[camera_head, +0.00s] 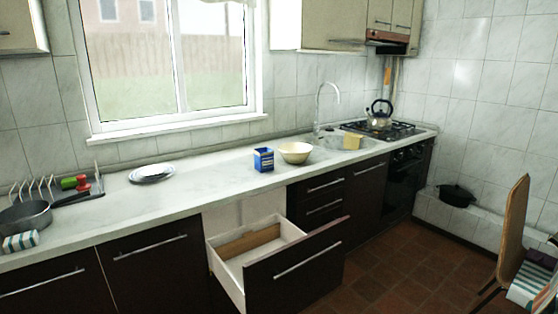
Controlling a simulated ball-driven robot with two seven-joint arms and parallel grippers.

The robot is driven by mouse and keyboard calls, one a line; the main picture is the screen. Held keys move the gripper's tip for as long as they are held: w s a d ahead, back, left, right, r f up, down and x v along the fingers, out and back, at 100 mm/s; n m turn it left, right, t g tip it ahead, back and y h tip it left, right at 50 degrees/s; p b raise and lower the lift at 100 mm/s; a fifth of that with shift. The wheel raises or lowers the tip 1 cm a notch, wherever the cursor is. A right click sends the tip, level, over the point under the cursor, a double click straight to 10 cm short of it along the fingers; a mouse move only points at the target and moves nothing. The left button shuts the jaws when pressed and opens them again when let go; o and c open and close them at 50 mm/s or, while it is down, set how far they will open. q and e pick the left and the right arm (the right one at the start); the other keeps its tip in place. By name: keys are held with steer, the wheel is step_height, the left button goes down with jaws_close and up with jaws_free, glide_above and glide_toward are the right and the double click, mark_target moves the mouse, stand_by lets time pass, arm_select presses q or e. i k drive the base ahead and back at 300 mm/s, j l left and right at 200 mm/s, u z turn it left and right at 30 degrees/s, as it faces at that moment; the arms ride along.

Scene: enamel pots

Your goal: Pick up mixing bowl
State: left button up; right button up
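A cream mixing bowl (295,153) stands upright on the white countertop, to the left of the sink. It looks empty from here. A blue box (263,160) stands close to its left side. Neither of my grippers shows in the head view, so nothing is seen touching the bowl.
A drawer (298,271) below the bowl stands pulled out from the counter. A sink with a tap (320,110) and a yellow sponge (351,141) lies to the right. A kettle (379,116) sits on the stove. A chair (512,235) stands at the right.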

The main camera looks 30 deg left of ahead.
mark_target(295, 154)
steer(key=i+u, duration=0.2)
steer(key=u, duration=0.2)
steer(key=i+u, duration=0.15)
steer(key=u, duration=0.2)
steer(key=i+l+u, duration=0.15)
steer(key=u, duration=0.25)
steer(key=i+l+u, duration=0.1)
steer(key=i+l, duration=0.2)
steer(key=i+l+u, duration=0.25)
steer(key=i+l, duration=0.25)
steer(key=l, duration=0.25)
steer(key=i+l+u, duration=0.15)
steer(key=l, duration=0.25)
steer(key=i+l+u, duration=0.1)
steer(key=i+l, duration=0.2)
steer(key=l, duration=0.15)
